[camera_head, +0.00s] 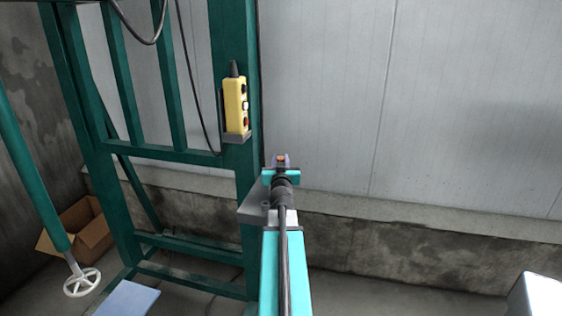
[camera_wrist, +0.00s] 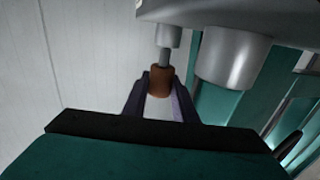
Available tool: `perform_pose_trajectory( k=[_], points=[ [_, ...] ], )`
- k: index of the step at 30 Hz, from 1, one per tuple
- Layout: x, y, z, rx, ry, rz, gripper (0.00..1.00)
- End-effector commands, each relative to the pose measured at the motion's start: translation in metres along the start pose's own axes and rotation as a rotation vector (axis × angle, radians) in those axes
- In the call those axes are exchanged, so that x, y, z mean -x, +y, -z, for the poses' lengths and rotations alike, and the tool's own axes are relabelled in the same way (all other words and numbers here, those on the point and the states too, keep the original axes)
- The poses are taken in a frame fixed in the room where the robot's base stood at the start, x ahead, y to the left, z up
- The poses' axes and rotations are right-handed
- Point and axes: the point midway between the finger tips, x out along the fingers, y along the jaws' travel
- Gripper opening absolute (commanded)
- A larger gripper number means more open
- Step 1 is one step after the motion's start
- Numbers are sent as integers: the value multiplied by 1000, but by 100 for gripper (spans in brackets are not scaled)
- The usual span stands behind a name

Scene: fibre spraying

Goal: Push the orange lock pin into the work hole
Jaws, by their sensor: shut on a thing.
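The orange lock pin (camera_wrist: 159,82) shows in the wrist view as an orange-brown knob between my fingers. A thin grey shaft (camera_wrist: 164,59) rises from it to a grey cylindrical sleeve (camera_wrist: 168,35). My gripper (camera_wrist: 160,86) is shut on the orange knob, with one dark purple finger on each side. In the head view my gripper (camera_head: 281,161) is at the side of the green post, with a small bit of the orange pin (camera_head: 281,158) between its fingers. The work hole itself cannot be made out, and how deep the pin sits cannot be told.
A wider grey cylinder (camera_wrist: 228,58) hangs just right of the pin. A green frame (camera_head: 227,170) stands on the left, carrying a yellow control pendant (camera_head: 236,105). A cardboard box (camera_head: 88,236) and a white handwheel (camera_head: 82,283) are lower left. The wall area to the right is free.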

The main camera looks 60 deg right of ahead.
Motion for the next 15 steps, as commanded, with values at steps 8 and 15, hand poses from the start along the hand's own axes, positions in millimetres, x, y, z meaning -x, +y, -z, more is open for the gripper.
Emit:
perform_pose_trajectory(
  k=[8,15],
  points=[
    [0,0,-5,0,0,0,2],
    [0,0,-9,0,0,0,2]
  ],
)
